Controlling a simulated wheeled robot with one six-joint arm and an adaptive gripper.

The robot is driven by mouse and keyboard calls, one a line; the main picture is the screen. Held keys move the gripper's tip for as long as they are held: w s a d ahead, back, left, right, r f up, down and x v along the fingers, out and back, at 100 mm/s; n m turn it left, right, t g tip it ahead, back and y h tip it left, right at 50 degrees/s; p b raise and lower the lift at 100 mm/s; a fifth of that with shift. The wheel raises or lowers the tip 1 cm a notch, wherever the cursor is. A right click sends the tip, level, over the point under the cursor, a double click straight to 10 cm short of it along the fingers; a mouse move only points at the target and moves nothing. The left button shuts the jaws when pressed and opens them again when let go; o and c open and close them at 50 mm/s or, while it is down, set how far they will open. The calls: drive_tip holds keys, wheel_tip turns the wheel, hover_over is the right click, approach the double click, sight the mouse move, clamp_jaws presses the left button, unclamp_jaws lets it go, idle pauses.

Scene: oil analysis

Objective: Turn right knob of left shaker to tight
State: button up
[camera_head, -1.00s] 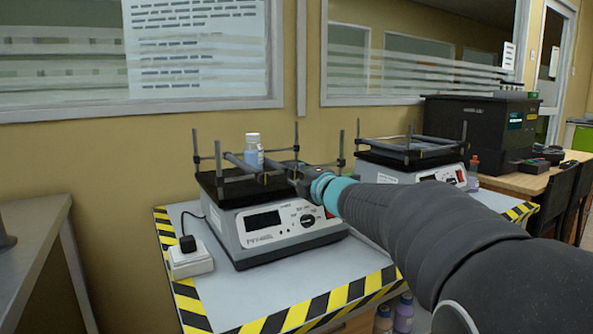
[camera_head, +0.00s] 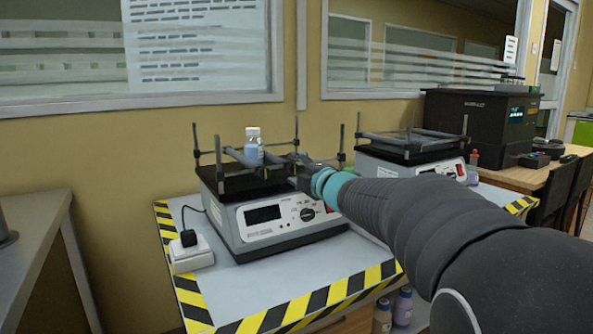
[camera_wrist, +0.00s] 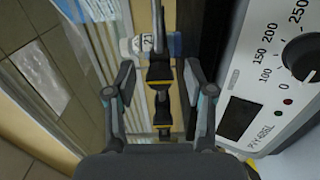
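The left shaker (camera_head: 285,232) stands on the table with a black top platform, upright rods and clamp bars (camera_head: 245,160). A small bottle (camera_head: 253,147) with a white cap stands between the bars. My gripper (camera_head: 299,172) is at the platform's right side, above the front panel; my wrist hides part of this area. In the wrist view my gripper (camera_wrist: 161,85) has its fingers apart. Two dark pieces with yellow edges, apparently clamp knobs (camera_wrist: 160,74), show between the fingers, with gaps on both sides. I cannot tell which is the right knob.
The shaker's front dial (camera_wrist: 304,57) and display lie to the right in the wrist view. A second shaker (camera_head: 410,158) stands at the right. A white socket box (camera_head: 190,252) sits left of the left shaker. The table's striped front edge is clear.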

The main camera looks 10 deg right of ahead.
drive_tip(key=v, duration=1.2)
